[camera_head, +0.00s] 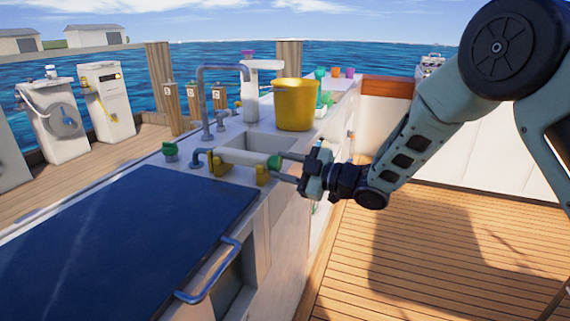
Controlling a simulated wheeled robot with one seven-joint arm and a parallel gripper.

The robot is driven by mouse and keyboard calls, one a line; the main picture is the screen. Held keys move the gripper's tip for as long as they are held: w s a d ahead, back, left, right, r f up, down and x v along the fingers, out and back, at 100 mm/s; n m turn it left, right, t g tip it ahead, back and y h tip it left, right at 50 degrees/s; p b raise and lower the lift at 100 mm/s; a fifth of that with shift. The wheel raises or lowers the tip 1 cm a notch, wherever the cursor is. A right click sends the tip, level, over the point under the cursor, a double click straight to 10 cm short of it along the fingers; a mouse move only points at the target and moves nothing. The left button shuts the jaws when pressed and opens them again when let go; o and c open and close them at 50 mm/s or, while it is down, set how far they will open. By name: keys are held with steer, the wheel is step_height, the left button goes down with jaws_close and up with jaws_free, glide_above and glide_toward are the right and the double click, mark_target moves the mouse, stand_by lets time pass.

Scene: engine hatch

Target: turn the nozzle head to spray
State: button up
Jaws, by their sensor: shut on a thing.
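The nozzle has a pale body (243,159) and lies roughly level in yellow supports (262,174) at the near edge of the white counter. Its green head (274,161) is at the right end, facing my arm. My gripper (279,169) reaches in from the right, its two fingers at the green head and shut on it. The fingers hide part of the head. Any mark showing the head's setting is too small to read.
A sink (256,142) is just behind the nozzle, with a grey tap (205,100) to its left. A yellow bucket (295,104) stands behind the sink. A dark blue hatch lid (135,225) with a blue handle (208,272) fills the left foreground. Wooden deck (440,245) lies open at right.

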steer(key=m+p, duration=0.5)
steer(key=shift+r, duration=0.3)
steer(key=m+p, duration=0.4)
steer(key=shift+g, duration=0.4)
steer(key=m+p, duration=0.3)
steer(key=m, duration=0.1)
steer(key=shift+g, duration=0.4)
steer(key=shift+f+m+p, duration=0.15)
steer(key=shift+m+p, duration=0.85)
steer(key=shift+m, duration=0.3)
steer(key=o, duration=1)
steer(key=v, duration=1.7)
steer(key=shift+w+d+r, duration=0.15)
steer(key=shift+d+r, duration=0.15)
